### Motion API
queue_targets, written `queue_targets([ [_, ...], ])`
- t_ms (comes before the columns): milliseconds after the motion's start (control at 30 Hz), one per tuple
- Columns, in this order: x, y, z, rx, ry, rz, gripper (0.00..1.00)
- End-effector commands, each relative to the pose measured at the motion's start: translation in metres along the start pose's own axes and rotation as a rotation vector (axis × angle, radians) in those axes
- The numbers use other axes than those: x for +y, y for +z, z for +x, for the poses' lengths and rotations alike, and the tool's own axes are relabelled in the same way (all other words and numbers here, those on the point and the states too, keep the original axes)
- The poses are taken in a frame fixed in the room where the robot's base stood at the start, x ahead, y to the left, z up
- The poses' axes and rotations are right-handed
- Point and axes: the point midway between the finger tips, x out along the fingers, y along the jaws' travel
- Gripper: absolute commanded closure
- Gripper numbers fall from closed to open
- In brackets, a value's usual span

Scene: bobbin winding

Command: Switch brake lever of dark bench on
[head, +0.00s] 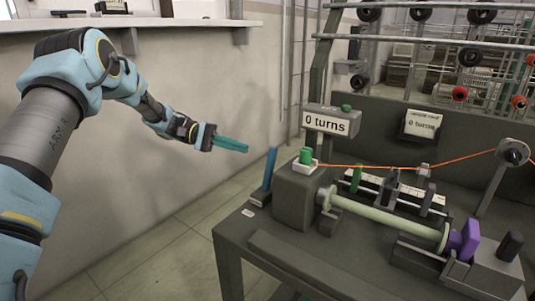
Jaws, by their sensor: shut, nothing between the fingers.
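The dark bench (232,238) stands at the right of the head view. A blue lever (269,169) stands nearly upright at the left end of the bench, beside the grey drive housing (296,200); no label on it is readable, so I cannot tell if it is the brake lever. A green knob (306,156) in a white square mount sits on top of the housing. My gripper (246,149) is shut and empty, with teal fingers pointing right. It is in the air to the left of the blue lever and apart from it.
A display (332,121) reading "0 turns" stands above the housing. A pale shaft (385,217) runs to a purple block (467,239). An orange thread (450,161) crosses above the bench to a pulley (513,152). Floor (150,245) left of the bench is clear.

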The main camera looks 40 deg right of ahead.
Motion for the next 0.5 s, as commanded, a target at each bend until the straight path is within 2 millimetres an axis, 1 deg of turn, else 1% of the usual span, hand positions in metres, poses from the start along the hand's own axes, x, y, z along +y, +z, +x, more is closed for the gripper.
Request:
queue_targets([
  [33,0.0000,-0.0041,0.0036,-0.014,0.022,0.013,1.00],
  [133,0.0037,-0.0066,0.0069,-0.030,0.047,0.029,1.00],
  [500,0.0051,-0.0065,0.0080,-0.033,0.053,0.031,1.00],
])
